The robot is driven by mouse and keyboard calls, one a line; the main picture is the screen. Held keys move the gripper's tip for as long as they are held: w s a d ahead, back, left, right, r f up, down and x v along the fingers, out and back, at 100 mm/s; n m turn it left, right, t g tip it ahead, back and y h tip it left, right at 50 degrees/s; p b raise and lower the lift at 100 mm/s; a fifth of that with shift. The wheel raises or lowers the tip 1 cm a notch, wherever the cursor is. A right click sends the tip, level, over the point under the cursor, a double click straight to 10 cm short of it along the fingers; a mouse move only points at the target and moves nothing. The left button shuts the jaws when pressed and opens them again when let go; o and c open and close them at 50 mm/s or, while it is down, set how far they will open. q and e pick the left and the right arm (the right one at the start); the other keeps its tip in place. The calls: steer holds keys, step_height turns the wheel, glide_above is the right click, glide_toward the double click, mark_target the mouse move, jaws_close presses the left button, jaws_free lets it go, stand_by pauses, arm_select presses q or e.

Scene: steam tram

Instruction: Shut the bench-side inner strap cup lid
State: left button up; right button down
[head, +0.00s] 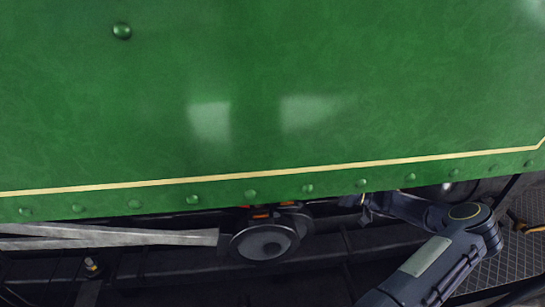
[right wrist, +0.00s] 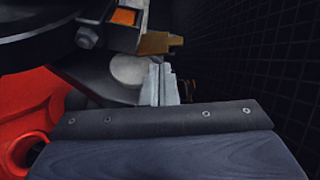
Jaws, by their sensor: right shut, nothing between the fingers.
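I cannot clearly pick out the strap cup lid in either view. A small round grey cap (right wrist: 128,70) shows in the right wrist view, just left of my right gripper (right wrist: 167,84); I cannot tell whether it is the lid or whether they touch. The gripper's pale fingers are together with nothing between them. In the head view my right arm reaches in from the lower right, and its gripper end is partly hidden under the green panel's lower edge. My left gripper is not in view.
A large green riveted panel (head: 270,90) fills the upper head view and hides what lies behind. Below it are a round dark disc (head: 265,243) and a grey bar (head: 110,237). A red curved part (right wrist: 30,115) and brass-coloured piece (right wrist: 160,43) crowd the wrist view.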

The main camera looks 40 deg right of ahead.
steer(key=shift+n+t+y, duration=0.3)
steer(key=shift+y, duration=0.2)
steer(key=w+a+r, duration=0.1)
steer(key=w+a, duration=0.1)
steer(key=w+a+r+b, duration=0.1)
steer(key=w+a, duration=0.1)
steer(key=w+a+r, duration=0.1)
steer(key=w+r, duration=0.1)
steer(key=shift+w+a+b, duration=0.4)
steer(key=n+y+b, duration=0.1)
steer(key=n, duration=0.1)
steer(key=s+a+f+n+b, duration=0.1)
steer(key=n, duration=0.1)
steer(key=s+f+n+y+b, duration=0.1)
steer(key=n, duration=0.2)
steer(key=shift+s+a+y, duration=0.2)
steer(key=shift+s+y, duration=0.05)
steer(key=shift+y, duration=0.05)
steer(key=shift+s+a+f+n+g+y+b, duration=0.2)
steer(key=shift+s+f+n+g+y+b, duration=0.3)
steer(key=shift+n, duration=0.65)
steer(key=shift+s+a+f+n+g+y+b, duration=0.15)
steer(key=shift+f+n+g+y+b, duration=0.15)
steer(key=shift+f+n+b, duration=0.65)
steer(key=shift+s+a+f+n+g+y+b, duration=0.25)
steer(key=shift+n+y+b, duration=0.2)
steer(key=shift+n, duration=0.95)
steer(key=shift+f, duration=0.15)
